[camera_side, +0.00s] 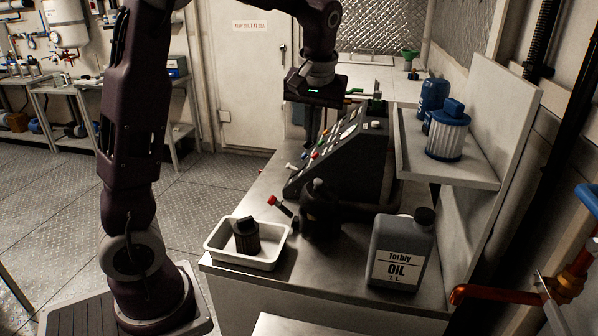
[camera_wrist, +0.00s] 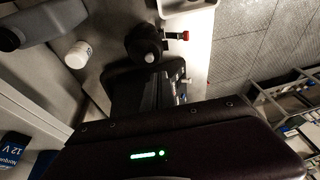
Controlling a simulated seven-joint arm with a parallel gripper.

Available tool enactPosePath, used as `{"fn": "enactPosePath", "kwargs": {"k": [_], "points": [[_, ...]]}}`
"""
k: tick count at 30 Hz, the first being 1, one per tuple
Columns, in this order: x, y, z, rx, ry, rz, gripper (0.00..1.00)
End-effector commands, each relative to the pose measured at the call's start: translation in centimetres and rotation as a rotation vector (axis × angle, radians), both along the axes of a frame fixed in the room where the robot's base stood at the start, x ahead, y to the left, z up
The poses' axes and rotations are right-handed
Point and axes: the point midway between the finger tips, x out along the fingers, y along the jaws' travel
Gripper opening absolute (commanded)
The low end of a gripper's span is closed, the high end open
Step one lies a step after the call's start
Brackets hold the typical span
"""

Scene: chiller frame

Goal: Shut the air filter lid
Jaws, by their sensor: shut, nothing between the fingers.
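A dark round housing (camera_side: 320,218) stands on the bench, with a grey knob on top and a red-tipped lever at its left. It also shows in the wrist view (camera_wrist: 146,44), with the red tip at its right. I take this to be the air filter housing; its lid cannot be told apart from its dark body, nor whether it is open.
The control panel (camera_side: 345,150) stands behind the housing. A blue-and-white filter (camera_side: 447,138) stands on the shelf (camera_side: 470,175). Bench between tray and jug is partly clear.

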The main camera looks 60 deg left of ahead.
Motion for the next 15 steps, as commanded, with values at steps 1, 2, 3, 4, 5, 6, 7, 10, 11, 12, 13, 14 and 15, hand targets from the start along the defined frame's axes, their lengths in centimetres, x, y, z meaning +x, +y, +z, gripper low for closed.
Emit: {"fn": "enactPosePath", "kwargs": {"k": [1, 2, 3, 4, 5, 6, 7, 10, 11, 12, 13, 14, 15], "points": [[0.4, -0.6, 0.4, 0.001, 0.003, -0.006, 0.00], [0.4, -0.7, 0.4, 0.000, 0.007, -0.006, 0.00], [0.5, -0.6, 0.1, -0.001, 0.009, -0.005, 0.00], [0.5, -0.5, -0.3, -0.001, 0.010, -0.004, 0.00], [0.5, -0.4, -0.8, -0.002, 0.012, -0.003, 0.00], [0.6, -0.1, -1.6, -0.002, 0.012, -0.003, 0.00], [0.6, 0.0, -2.2, -0.002, 0.013, -0.003, 0.00], [0.9, 0.7, -4.3, -0.003, 0.013, -0.002, 0.00], [1.0, 0.9, -5.0, -0.003, 0.012, -0.002, 0.00], [1.1, 1.1, -5.8, -0.003, 0.012, -0.002, 0.00], [1.2, 1.3, -6.5, -0.003, 0.012, -0.002, 0.00], [1.2, 1.5, -7.1, -0.003, 0.012, -0.002, 0.00], [1.4, 1.7, -7.9, -0.003, 0.012, -0.002, 0.00]]}}
